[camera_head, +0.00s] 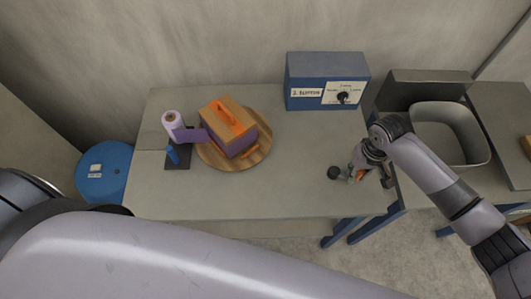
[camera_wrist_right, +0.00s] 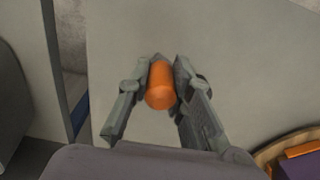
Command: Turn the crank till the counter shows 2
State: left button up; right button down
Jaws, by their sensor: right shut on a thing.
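My right gripper (camera_head: 362,174) is over the right end of the grey table. In the right wrist view my gripper (camera_wrist_right: 160,82) is shut on an orange cylindrical piece (camera_wrist_right: 160,86), between its two fingers. It may be the crank's handle; the rest of the crank cannot be made out. A small dark round part (camera_head: 334,173) lies just left of the gripper. A wooden box (camera_head: 239,111) with an orange handle and purple sides sits on a round wooden board (camera_head: 258,153). I cannot make out a counter. My left gripper is out of view.
A grey bin (camera_head: 480,145) is at the right, a blue drum (camera_head: 116,158) at the left.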

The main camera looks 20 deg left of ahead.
jog(key=shift+w, duration=0.5)
jog(key=shift+s, duration=0.15)
jog(key=shift+w+a, duration=0.3)
jog(key=shift+w, duration=0.5)
jog(key=shift+w+a+f+b, duration=0.1)
jog(key=shift+w+a+b, duration=0.1)
jog(key=shift+w, duration=0.25)
jog(key=shift+w+a+b, duration=0.1)
jog(key=shift+w+b, duration=0.1)
jog(key=shift+w, duration=0.2)
jog(key=c, duration=1.7)
grip_release()
jog(key=shift+s+d, duration=0.1)
jog(key=shift+s, duration=0.1)
jog(key=o, duration=1.7)
jog(key=shift+w, duration=0.1)
jog(key=shift+r, duration=0.2)
